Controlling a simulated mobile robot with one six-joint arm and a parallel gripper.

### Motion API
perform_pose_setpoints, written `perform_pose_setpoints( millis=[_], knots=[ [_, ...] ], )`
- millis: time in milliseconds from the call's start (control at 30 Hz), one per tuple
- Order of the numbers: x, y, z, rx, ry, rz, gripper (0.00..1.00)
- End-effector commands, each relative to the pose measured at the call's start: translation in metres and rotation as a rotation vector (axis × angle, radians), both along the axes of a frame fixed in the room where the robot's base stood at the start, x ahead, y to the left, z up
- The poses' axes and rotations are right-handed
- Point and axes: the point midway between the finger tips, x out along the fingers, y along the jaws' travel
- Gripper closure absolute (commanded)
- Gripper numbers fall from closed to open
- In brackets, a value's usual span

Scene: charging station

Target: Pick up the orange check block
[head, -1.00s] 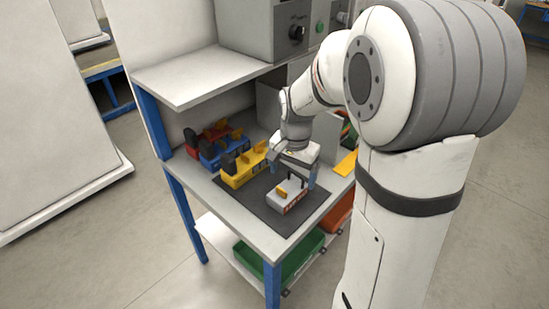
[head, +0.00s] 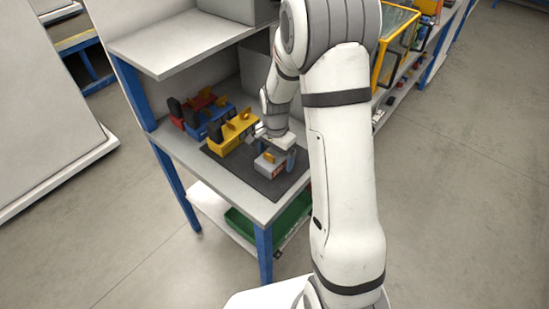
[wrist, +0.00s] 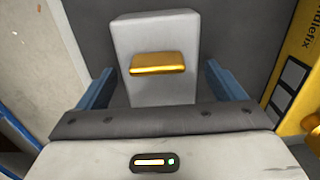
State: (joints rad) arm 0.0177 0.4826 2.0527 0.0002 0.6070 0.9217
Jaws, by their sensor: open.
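A pale grey block (head: 268,166) with an upright orange tab on top and orange-red marking on its side sits on a dark mat (head: 234,166) on the bench. It is the likeliest check block. In the wrist view, the block (wrist: 158,35) and its orange tab (wrist: 158,63) show between two blue fingers. My gripper (wrist: 160,72) is open, with a finger on either side of the block and gaps to both sides. In the head view, my gripper (head: 276,149) is over the block, and the wrist partly hides it. I cannot tell the exact fingertip height.
A yellow unit (head: 234,134) stands close beside the block; it also shows at the wrist view's right edge (wrist: 292,75). Blue (head: 206,123) and red (head: 197,106) units stand behind it. A shelf (head: 190,42) overhangs the bench's back. The mat's front is clear.

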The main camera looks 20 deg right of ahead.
Motion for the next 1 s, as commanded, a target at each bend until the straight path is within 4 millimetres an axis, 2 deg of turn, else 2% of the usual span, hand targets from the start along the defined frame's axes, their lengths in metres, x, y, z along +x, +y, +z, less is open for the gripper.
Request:
perform_pose_setpoints(
  millis=[200, 867, 1000],
  knots=[
    [0.0000, -0.0004, -0.0006, 0.001, -0.001, 0.000, 0.11],
    [-0.0001, -0.0011, -0.0004, 0.000, 0.000, -0.001, 0.65],
    [0.0001, -0.0013, -0.0001, 0.000, -0.001, -0.002, 0.66]
  ],
)
